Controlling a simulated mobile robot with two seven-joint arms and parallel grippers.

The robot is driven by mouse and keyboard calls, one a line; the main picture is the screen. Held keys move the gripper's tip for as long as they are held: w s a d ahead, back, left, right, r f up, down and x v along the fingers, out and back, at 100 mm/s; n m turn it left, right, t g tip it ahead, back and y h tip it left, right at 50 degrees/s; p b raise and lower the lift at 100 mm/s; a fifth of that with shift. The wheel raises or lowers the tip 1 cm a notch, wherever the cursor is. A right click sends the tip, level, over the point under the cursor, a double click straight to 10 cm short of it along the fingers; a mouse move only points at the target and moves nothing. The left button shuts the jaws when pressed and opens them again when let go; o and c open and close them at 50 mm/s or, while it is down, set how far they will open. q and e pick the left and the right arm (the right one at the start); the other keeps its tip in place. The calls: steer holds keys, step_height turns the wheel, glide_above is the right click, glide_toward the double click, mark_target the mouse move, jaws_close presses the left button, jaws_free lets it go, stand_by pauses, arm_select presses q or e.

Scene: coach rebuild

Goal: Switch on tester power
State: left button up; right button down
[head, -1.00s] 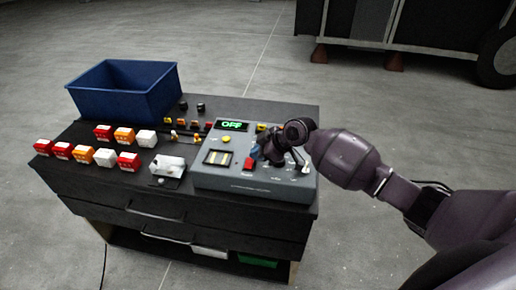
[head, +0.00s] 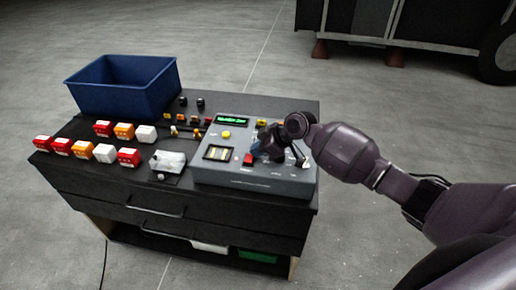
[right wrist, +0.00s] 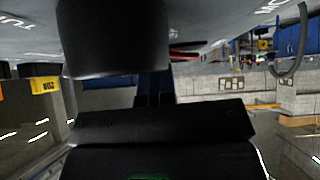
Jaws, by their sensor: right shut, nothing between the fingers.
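The tester (head: 260,187) is a grey box at the right end of the black bench top. Its green display (head: 232,120) is lit with a line of text too small to read surely. A yellow button (head: 226,134), a red switch (head: 248,159) and a small slotted window (head: 218,153) show on its face. My right gripper (head: 262,150) is over the right part of the tester face, shut and empty, close to the red switch. I cannot tell whether it touches the panel. The right wrist view shows dark gripper parts (right wrist: 155,125) close up. My left gripper is not in view.
A blue bin (head: 125,88) stands at the back left of the bench (head: 75,180). Several red, orange and white blocks (head: 105,153) stand in rows at the left. A white device (head: 168,163) sits left of the tester. A dark wheeled vehicle (head: 420,25) stands behind.

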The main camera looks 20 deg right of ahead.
steer(key=shift+s+a+r+p, duration=0.35)
steer(key=shift+s+a+p, duration=0.05)
steer(key=shift+s+p, duration=0.1)
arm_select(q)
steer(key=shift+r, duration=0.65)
